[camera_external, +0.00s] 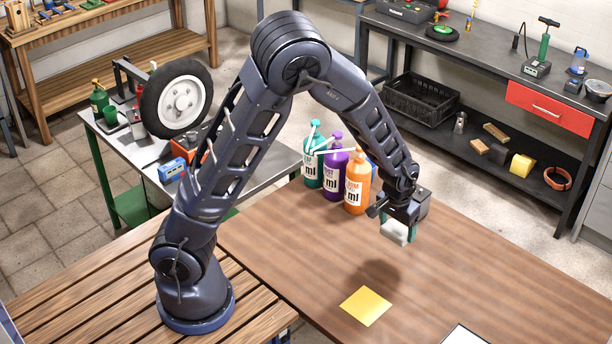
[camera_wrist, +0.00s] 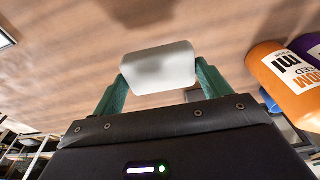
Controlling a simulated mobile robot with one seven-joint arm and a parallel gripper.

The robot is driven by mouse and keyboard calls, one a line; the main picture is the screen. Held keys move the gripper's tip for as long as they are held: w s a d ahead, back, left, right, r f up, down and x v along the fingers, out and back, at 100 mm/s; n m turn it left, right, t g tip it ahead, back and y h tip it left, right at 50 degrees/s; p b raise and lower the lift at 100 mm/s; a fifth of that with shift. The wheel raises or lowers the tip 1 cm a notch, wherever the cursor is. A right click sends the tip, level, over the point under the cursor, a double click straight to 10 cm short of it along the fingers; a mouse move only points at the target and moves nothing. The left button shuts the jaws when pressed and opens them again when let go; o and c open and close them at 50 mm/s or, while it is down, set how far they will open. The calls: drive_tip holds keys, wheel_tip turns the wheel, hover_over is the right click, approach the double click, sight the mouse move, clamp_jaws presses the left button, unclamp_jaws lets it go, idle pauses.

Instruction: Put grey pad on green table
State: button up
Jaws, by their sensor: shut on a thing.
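The grey pad (camera_external: 395,232) is a small, light block held between the green fingers of my gripper (camera_external: 397,228). It is in the air above the brown wooden table. In the wrist view the pad (camera_wrist: 159,67) spans the gap between the two fingertips (camera_wrist: 160,75). The green table (camera_external: 268,158) is at the left, behind my arm, with a grey top and green legs. My arm hides part of its top. My gripper is well to the right of it.
Teal (camera_external: 313,157), purple (camera_external: 335,163) and orange (camera_external: 358,182) bottles stand on the brown table (camera_external: 470,255), left of my gripper. A yellow sheet (camera_external: 365,306) lies at its front. A wheel (camera_external: 183,100), a green bottle (camera_external: 99,98) and tools crowd the green table.

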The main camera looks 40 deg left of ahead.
wheel_tip(320, 180, down, 9)
drive_tip(key=shift+r, duration=0.1)
idle(0.4)
drive_tip(key=o, duration=1)
